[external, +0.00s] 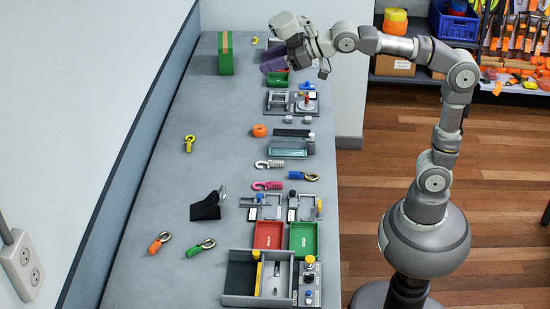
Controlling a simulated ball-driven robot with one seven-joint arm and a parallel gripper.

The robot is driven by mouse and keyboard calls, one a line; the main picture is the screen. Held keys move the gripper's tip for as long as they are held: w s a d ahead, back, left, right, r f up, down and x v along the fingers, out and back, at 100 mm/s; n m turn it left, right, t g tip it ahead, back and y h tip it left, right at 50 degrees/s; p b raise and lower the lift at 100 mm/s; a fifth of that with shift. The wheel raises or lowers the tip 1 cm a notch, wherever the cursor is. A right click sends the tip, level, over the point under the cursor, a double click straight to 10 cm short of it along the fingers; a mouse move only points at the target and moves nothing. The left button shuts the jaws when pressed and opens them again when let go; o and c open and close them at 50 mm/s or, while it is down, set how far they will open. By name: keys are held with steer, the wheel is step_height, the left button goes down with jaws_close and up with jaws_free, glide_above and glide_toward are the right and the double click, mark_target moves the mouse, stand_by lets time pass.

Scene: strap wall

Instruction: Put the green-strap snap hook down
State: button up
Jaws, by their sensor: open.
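A snap hook with a green strap (194,250) and a brass-coloured hook end lies on the grey bench (150,210), toward its near end. A similar snap hook with an orange strap (155,246) lies to its left. My gripper (297,61) is at the far end of the bench, above the purple and green bins, well away from the green-strap hook. It is open. Its fingers are small and partly hidden in this view, and I see nothing held in it.
A black wedge-shaped stand (206,209) sits beyond the hooks. Red (268,236) and green (304,240) trays and a grey divided box (240,284) are to their right. A green block (226,56) stands at the far end. The bench's left-middle is mostly clear.

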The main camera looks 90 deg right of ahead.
steer(key=s+d+r+m+t, duration=0.1)
steer(key=s+r+m+t, duration=0.1)
steer(key=s+r, duration=0.7)
steer(key=shift+s+d+r, duration=0.15)
steer(key=shift+d+r, duration=0.15)
steer(key=shift+d, duration=0.05)
stand_by(0.4)
